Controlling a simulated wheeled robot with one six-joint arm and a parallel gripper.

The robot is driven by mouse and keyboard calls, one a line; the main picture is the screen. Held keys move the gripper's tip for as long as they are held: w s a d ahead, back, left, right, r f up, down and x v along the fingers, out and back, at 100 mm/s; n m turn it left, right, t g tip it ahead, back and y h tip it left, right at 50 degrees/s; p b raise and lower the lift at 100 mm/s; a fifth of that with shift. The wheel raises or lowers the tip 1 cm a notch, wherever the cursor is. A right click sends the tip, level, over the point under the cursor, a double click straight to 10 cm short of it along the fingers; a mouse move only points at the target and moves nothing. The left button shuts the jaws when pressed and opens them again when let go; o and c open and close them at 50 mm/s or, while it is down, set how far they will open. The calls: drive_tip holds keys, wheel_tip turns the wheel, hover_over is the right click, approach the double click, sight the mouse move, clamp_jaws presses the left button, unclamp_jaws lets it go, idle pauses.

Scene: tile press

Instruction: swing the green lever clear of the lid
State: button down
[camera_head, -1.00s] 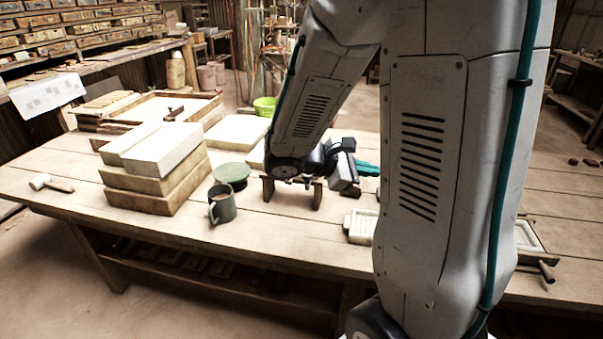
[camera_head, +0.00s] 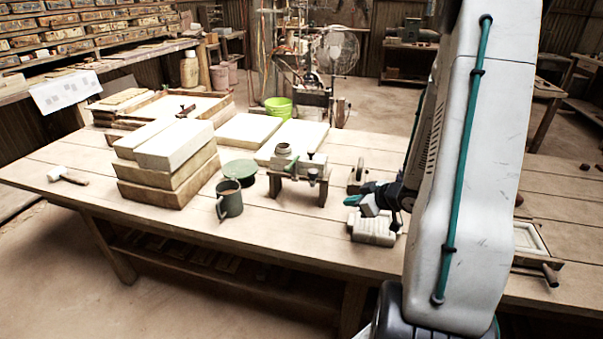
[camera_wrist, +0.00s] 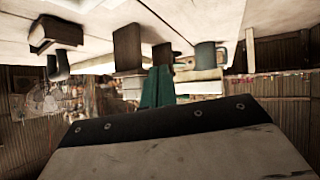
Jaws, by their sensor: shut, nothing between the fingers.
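My gripper (camera_head: 354,199) is in the middle right of the head view, its teal fingers pointing left. It hangs over or just behind the cream ribbed block (camera_head: 372,231); I cannot tell whether they touch. In the wrist view my gripper (camera_wrist: 158,72) has its two teal fingers together, with nothing between them.
A wooden stand (camera_head: 298,183) and a small bracket (camera_head: 356,177) stand left of and behind my gripper. A green mug (camera_head: 229,200), a round green disc (camera_head: 240,169) and stacked slabs (camera_head: 168,180) are further left.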

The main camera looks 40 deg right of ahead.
drive_tip(key=w+a+r+t+y, duration=0.3)
drive_tip(key=a+r+t, duration=0.1)
drive_tip(key=r, duration=0.4)
approach(289, 171)
drive_tip(key=x, duration=0.7)
drive_tip(key=shift+d, duration=0.1)
drive_tip(key=shift+d, duration=0.4)
